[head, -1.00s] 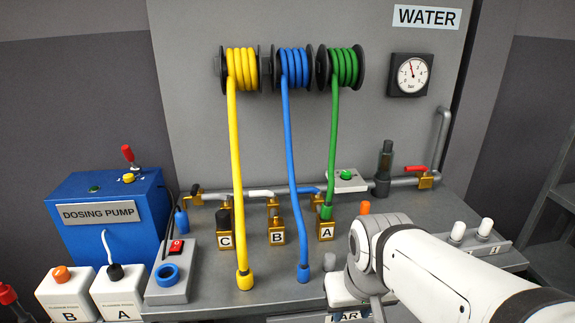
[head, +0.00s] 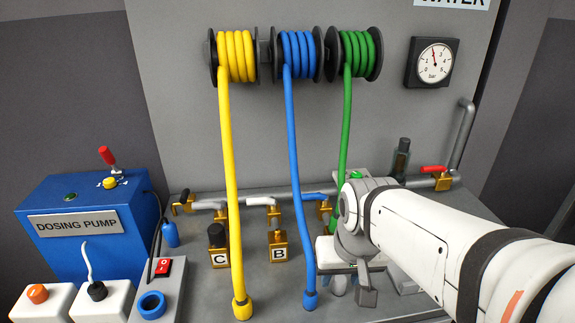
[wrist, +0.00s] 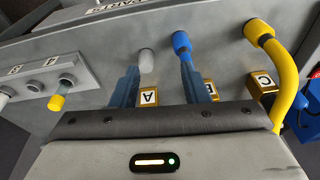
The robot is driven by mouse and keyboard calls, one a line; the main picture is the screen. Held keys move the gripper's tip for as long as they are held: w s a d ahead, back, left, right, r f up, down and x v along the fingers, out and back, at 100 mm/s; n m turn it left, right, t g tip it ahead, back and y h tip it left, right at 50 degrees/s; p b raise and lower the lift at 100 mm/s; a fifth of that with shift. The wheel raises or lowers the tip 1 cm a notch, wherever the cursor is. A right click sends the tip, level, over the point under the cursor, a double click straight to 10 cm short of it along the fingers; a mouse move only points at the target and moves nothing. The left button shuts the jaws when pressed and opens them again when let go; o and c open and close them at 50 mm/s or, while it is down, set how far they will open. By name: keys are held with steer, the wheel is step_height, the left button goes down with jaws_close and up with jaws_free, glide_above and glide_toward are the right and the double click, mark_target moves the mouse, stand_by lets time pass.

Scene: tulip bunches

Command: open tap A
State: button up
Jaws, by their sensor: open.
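The brass block tagged A (wrist: 148,97) shows in the wrist view between the fingers of my gripper (wrist: 160,82). The two bluish fingers are apart, with nothing seen held between them. In the head view my arm covers tag A and the lower end of the green hose (head: 347,110). A brass valve (head: 325,209) with a blue lever (head: 316,193) shows on the pipe just left of my wrist. I cannot tell whether a finger touches anything. My fingertips are hidden in the head view.
Block B (head: 279,250) and block C (head: 218,251) stand to the left. The blue hose (head: 295,170) and yellow hose (head: 230,180) hang in front of the pipe. A red-handled valve (head: 437,173) is at right. The dosing pump (head: 85,225) stands at far left.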

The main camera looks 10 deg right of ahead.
steer(key=w+r+m+y+p, duration=0.15)
steer(key=w+r+m, duration=0.25)
steer(key=w+m, duration=0.7)
steer(key=m+y+p, duration=0.1)
steer(key=m+y, duration=0.2)
steer(key=m, duration=0.3)
glide_toward(307, 195)
steer(key=x, duration=0.8)
steer(key=shift+w+a+f, duration=0.1)
steer(key=shift+a+f, duration=0.05)
steer(key=shift+f, duration=0.2)
steer(key=shift+c, duration=0.3)
jaws_close()
